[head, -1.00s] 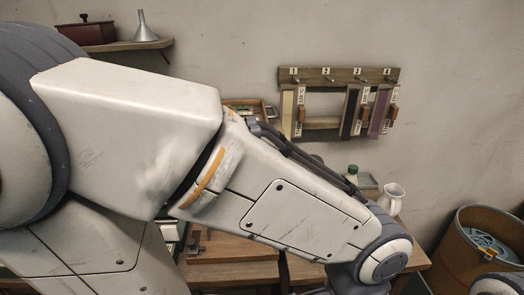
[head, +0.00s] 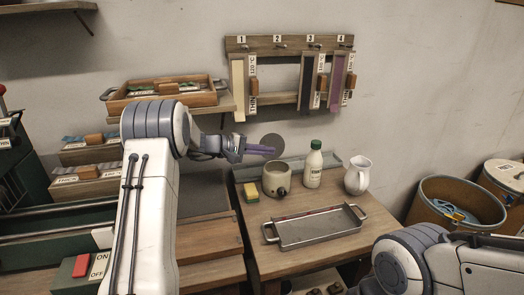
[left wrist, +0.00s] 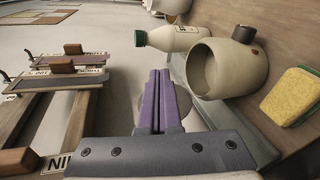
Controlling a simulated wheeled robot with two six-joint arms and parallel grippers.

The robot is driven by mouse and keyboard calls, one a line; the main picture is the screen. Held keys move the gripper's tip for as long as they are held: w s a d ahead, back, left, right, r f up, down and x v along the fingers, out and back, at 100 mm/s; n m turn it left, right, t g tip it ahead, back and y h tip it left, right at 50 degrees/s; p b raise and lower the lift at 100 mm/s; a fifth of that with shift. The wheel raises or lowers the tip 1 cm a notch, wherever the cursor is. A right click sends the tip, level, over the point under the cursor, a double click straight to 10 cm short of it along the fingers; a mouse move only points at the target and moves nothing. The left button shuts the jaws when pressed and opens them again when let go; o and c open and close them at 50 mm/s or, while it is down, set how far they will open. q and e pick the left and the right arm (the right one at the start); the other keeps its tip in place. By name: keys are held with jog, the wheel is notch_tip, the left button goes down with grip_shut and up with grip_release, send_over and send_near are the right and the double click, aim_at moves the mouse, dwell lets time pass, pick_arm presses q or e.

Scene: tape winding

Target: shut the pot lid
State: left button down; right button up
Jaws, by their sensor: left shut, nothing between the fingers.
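The small beige pot (head: 276,180) stands on the wooden table with its mouth open. Its round grey lid (head: 272,141) stands raised above and behind the mouth. My left gripper (head: 273,151) has purple fingers, shut and empty, in front of the lid and above the pot. In the left wrist view the pot (left wrist: 213,72) shows its open mouth to the right of the fingers (left wrist: 158,76). Part of the lid (left wrist: 184,100) shows behind the fingers there; whether they touch it I cannot tell. My right arm shows at lower right, its gripper out of view.
A green-capped bottle (head: 313,166) and a white jug (head: 358,175) stand right of the pot. A yellow sponge (head: 251,192) lies to its left. A metal tray (head: 312,238) lies in front. A rack (head: 285,42) with hanging strips is on the wall.

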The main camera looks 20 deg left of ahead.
aim_at(271, 145)
pick_arm(q)
jog(key=w+a+f+n+t+y, duration=0.1)
jog(key=w+a+n+t, duration=0.1)
jog(key=a, duration=0.4)
jog(key=w+a+f+n+t+y, duration=0.1)
jog(key=w+a+n+t, duration=0.15)
jog(key=a, duration=0.45)
jog(key=w+d+p, duration=0.1)
jog(key=w+d, duration=0.4)
jog(key=d, duration=0.3)
jog(key=shift+w+r+m, duration=0.1)
jog(key=shift+m, duration=0.15)
